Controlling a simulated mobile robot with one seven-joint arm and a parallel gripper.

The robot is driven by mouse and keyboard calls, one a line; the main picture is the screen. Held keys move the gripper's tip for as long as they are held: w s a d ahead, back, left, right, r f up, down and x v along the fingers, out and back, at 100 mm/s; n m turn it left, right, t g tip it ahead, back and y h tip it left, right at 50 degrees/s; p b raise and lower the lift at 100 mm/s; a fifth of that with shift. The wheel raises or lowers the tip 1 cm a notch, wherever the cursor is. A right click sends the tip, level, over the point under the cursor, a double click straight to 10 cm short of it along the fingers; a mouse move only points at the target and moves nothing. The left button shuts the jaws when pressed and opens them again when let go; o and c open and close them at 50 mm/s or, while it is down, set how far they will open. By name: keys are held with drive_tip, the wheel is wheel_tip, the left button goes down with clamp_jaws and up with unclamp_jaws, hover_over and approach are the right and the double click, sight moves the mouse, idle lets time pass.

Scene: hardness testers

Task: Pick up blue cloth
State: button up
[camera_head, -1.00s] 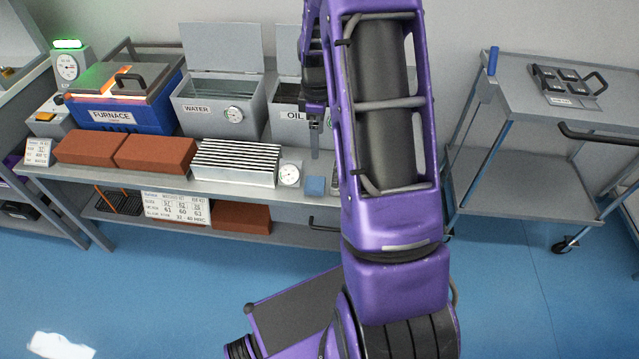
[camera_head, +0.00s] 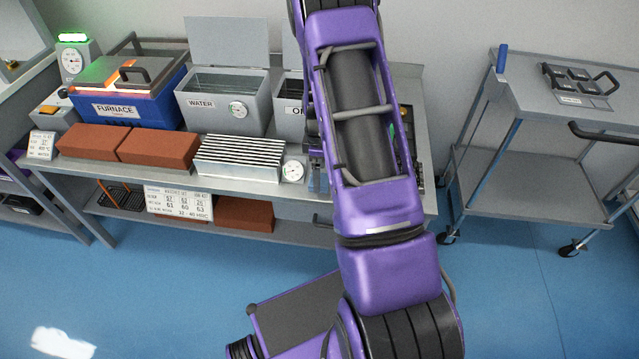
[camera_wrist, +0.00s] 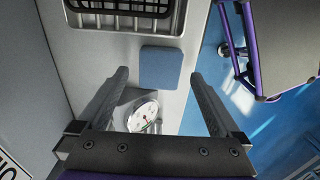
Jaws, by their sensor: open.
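The blue cloth (camera_wrist: 160,68) is a small square pad lying flat on the grey bench top, beside the round dial gauge (camera_wrist: 142,115). In the wrist view my gripper (camera_wrist: 160,74) is open, with one finger on each side of the cloth in the picture. The fingers seem to be above the bench, and nothing is between them. I cannot tell the exact height over the cloth. In the head view my arm and gripper hide most of the cloth.
The dial gauge (camera_head: 293,171) stands close by, next to the finned metal block (camera_head: 240,160). Orange bricks (camera_head: 158,147), a water tank (camera_head: 222,105) and the furnace (camera_head: 125,108) are farther left. A black wire basket (camera_wrist: 120,8) sits in a tray beyond the cloth.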

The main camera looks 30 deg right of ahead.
drive_tip(key=shift+f, duration=0.95)
drive_tip(key=c, duration=1.3)
wheel_tip(320, 180, up, 10)
drive_tip(key=shift+r+p, duration=0.1)
drive_tip(key=shift+p, duration=0.55)
drive_tip(key=shift+c, duration=0.2)
